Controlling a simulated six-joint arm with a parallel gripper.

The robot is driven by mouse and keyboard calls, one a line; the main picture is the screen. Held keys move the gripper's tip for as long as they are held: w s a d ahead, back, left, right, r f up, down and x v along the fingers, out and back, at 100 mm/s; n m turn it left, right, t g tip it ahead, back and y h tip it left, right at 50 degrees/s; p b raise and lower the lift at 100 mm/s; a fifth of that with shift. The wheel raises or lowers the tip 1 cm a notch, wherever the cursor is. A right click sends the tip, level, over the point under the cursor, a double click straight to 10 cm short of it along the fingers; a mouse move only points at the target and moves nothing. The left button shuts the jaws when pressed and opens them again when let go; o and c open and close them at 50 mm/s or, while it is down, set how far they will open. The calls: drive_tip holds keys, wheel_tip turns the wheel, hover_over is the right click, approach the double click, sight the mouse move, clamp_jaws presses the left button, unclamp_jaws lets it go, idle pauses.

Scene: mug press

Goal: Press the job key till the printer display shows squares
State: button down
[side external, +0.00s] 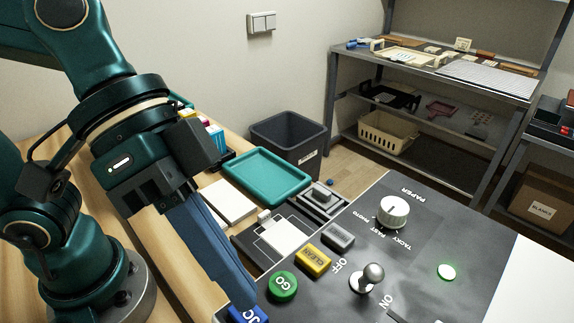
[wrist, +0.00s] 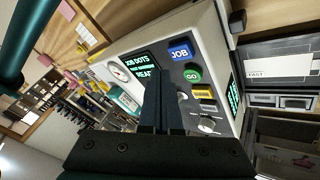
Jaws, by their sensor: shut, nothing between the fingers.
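The blue job key (side external: 247,315) is cut off by the bottom edge in the side view. The printer display (wrist: 141,64) reads "JOB DOTS" at the top, with a line ending in "READY" partly hidden by my fingers. My gripper (wrist: 159,75) is shut and empty. Its long fingers reach down to the panel near the job key in the side view (side external: 240,296); I cannot tell whether they touch anything.
On the panel are a yellow CLEAN key (side external: 313,261), a grey key (side external: 338,236), an ON/OFF toggle (side external: 370,279), a white knob (side external: 393,212) and a lit green lamp (side external: 446,271). A teal tray (side external: 266,177) and a dark bin (side external: 289,139) stand behind.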

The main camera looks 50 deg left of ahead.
drive_tip(key=shift+f, duration=1)
drive_tip(key=shift+f, duration=0.15)
idle(1.3)
drive_tip(key=shift+f, duration=0.25)
drive_tip(key=shift+r, duration=0.15)
idle(0.3)
drive_tip(key=shift+r, duration=0.3)
drive_tip(key=shift+r, duration=2.5)
